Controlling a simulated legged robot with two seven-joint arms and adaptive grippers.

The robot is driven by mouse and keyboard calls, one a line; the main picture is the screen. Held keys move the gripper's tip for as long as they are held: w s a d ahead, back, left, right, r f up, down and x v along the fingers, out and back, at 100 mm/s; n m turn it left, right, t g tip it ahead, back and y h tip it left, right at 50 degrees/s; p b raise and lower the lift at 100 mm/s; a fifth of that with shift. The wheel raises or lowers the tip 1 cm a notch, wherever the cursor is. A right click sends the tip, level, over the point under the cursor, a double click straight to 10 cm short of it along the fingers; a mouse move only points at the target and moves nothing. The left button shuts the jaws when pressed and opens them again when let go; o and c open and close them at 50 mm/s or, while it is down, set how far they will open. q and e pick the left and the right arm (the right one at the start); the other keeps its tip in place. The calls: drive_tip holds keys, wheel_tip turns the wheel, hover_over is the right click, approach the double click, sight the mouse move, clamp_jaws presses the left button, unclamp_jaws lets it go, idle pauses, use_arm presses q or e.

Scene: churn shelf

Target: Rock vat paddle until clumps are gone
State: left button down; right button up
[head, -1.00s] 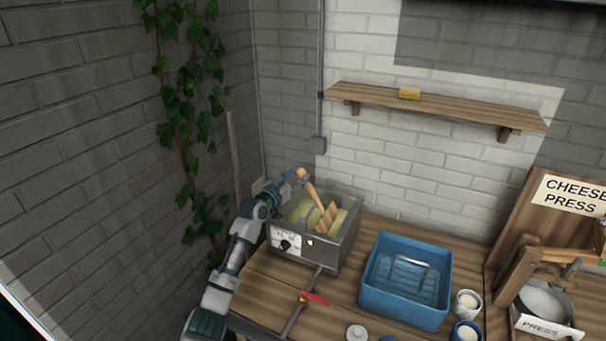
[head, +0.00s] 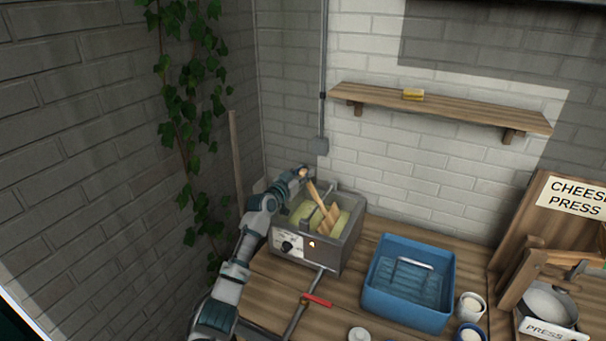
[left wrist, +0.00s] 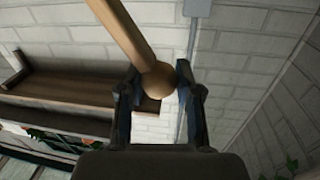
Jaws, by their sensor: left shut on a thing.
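The grey metal vat (head: 333,252) stands on the wooden table near the corner, with a dial on its front and yellowish contents (head: 299,214) inside. My left gripper (head: 301,174) is above the vat's back left, shut on the round knob of the handle. In the left wrist view the gripper's fingers (left wrist: 160,88) sit on both sides of the knob (left wrist: 159,82). My right gripper is out of view.
A blue tub (head: 408,305) with a wire handle stands right of the vat. Small cups (head: 470,305) and a cheese press (head: 545,300) are farther right. A red-handled valve (head: 317,300) sticks out in front of the vat. A shelf (head: 440,108) hangs on the back wall.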

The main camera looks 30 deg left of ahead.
use_arm(q)
drive_tip(key=shift+d, duration=0.15)
drive_tip(key=shift+d+r+m, duration=0.2)
drive_tip(key=shift+m, duration=0.1)
drive_tip(key=d+m+p, duration=0.1)
drive_tip(key=d+r+m+p, duration=0.1)
drive_tip(key=shift+w+d+r+m+p, duration=0.1)
drive_tip(key=shift+d+m+p, duration=0.15)
drive_tip(key=shift+m+p, duration=0.1)
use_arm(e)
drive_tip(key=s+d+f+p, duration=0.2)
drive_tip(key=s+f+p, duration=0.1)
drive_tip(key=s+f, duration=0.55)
use_arm(q)
drive_tip(key=d+f+m+g+y+p, duration=0.1)
drive_tip(key=d+m+p, duration=0.3)
drive_tip(key=d+m, duration=0.3)
drive_tip(key=shift+w+d+f, duration=0.25)
drive_tip(key=shift+d+f, duration=0.15)
drive_tip(key=shift+d, duration=0.5)
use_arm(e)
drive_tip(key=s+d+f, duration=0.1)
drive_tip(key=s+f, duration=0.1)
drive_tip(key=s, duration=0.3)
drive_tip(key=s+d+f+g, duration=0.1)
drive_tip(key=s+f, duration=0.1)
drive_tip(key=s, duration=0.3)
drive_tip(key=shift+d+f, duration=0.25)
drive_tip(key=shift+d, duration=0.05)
